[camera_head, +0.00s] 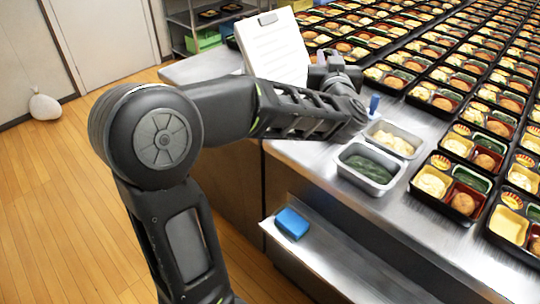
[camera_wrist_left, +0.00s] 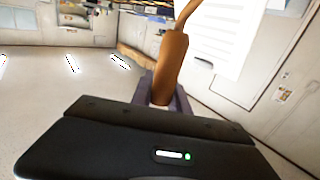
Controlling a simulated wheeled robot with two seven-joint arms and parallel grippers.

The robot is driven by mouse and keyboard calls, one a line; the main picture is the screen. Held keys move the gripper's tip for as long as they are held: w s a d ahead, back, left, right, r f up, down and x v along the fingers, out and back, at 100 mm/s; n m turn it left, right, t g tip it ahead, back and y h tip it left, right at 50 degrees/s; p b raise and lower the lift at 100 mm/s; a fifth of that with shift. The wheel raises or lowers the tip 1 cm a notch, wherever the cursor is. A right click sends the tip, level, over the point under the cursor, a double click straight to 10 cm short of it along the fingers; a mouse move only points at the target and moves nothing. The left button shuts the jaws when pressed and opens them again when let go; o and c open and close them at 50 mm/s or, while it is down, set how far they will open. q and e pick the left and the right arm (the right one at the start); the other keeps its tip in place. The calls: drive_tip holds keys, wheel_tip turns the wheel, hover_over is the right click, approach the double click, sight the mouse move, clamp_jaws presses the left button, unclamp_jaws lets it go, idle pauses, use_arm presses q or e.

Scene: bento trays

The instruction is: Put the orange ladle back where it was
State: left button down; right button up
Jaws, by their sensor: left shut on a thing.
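The orange ladle (camera_wrist_left: 170,62) shows in the left wrist view, its thick handle upright and its thinner, curved shaft running up out of the picture. Its bowl is out of view. My left gripper (camera_wrist_left: 164,90) is shut on the handle, with a grey finger on each side. In the head view my left gripper (camera_head: 328,62) is over the counter, right of the white sheet; my wrist hides most of it, and I cannot make out the ladle there. A metal pan of pale yellow food (camera_head: 417,141) and a metal pan of green food (camera_head: 343,168) stand on the counter. My right gripper is not in view.
A white sheet on a stand (camera_head: 272,50) is close to my left wrist. A small blue upright object (camera_head: 374,103) stands near the pans. Many filled bento trays (camera_head: 462,221) cover the right side. A blue block (camera_head: 292,223) lies on the lower shelf (camera_head: 335,272).

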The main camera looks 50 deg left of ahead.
use_arm(q)
drive_tip(key=shift+s+a+n+g+y, duration=0.3)
drive_tip(key=shift+s+a+g, duration=0.1)
drive_tip(key=shift+s+a, duration=0.35)
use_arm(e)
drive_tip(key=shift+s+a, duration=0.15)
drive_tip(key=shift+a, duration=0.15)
use_arm(q)
drive_tip(key=shift+f, duration=0.1)
wheel_tip(320, 180, down, 6)
drive_tip(key=shift+b, duration=0.4)
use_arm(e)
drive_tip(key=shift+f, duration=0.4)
use_arm(q)
drive_tip(key=shift+f, duration=0.1)
drive_tip(key=shift+f, duration=1.85)
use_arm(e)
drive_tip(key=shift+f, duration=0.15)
